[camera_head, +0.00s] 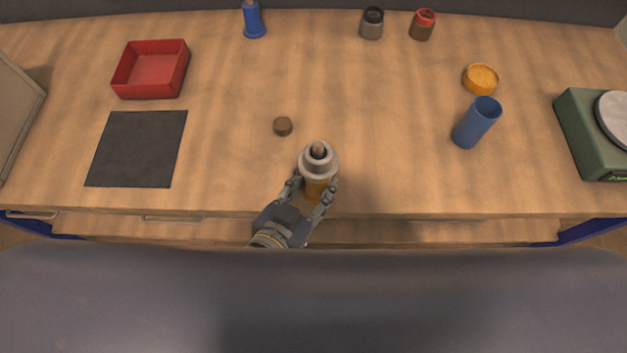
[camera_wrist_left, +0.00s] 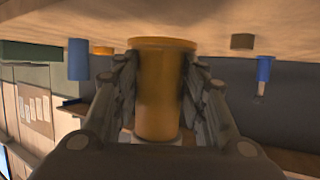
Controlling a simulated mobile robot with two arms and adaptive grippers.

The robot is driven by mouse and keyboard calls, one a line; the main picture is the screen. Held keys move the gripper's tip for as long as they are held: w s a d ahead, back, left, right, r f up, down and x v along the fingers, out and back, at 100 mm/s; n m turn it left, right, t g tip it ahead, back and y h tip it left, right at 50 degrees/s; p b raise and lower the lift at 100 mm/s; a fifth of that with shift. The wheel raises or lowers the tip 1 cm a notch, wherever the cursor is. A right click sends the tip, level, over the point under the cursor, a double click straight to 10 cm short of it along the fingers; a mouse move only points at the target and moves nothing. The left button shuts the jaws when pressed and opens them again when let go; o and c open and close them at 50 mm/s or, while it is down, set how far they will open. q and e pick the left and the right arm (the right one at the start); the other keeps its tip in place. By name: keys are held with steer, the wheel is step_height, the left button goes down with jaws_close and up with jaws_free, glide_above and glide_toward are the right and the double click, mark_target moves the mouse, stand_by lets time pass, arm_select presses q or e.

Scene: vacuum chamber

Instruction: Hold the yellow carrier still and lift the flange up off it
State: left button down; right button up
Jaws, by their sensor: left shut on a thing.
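The yellow carrier (camera_head: 316,190) stands upright near the front edge of the table. The grey flange (camera_head: 310,170) sits around its top, and a brownish tip shows in the middle of the ring. My left gripper (camera_head: 313,187) reaches in from the front, its fingers on both sides of the carrier's body below the flange. In the left wrist view the scene is upside down, and the fingers (camera_wrist_left: 160,75) are shut on the carrier (camera_wrist_left: 159,105), whose wider base is at the table surface. A pale strip of the flange (camera_wrist_left: 150,138) shows there. My right gripper is not in view.
A black mat (camera_head: 137,150) and red tray (camera_head: 155,93) are at left. A blue cup (camera_head: 473,127), orange dish (camera_head: 481,80) and green scale (camera_head: 587,135) are at right. The table between is clear.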

arm_select(q)
steer(key=shift+w+r, duration=0.15)
steer(key=shift+w+f+p, duration=0.25)
steer(key=shift+w+p, duration=0.15)
steer(key=shift+w, duration=0.9)
steer(key=shift+w+a+f+p, duration=0.1)
steer(key=shift+w+f+p, duration=0.15)
steer(key=shift+w, duration=1.05)
steer(key=shift+w+f+p, duration=0.1)
steer(key=shift+w+f, duration=0.25)
steer(key=shift+w, duration=0.9)
steer(key=shift+w+f, duration=0.2)
steer(key=shift+w, duration=0.7)
steer(key=shift+w+f, duration=0.25)
steer(key=shift+w, duration=0.7)
steer(key=shift+w+f, duration=0.2)
steer(key=shift+w, duration=0.7)
steer(key=shift+w+f, duration=0.15)
steer(key=shift+w, duration=0.5)
steer(key=shift+w+f, duration=0.15)
steer(key=shift+w, duration=0.5)
steer(key=shift+f, duration=0.1)
steer(key=shift+f, duration=0.35)
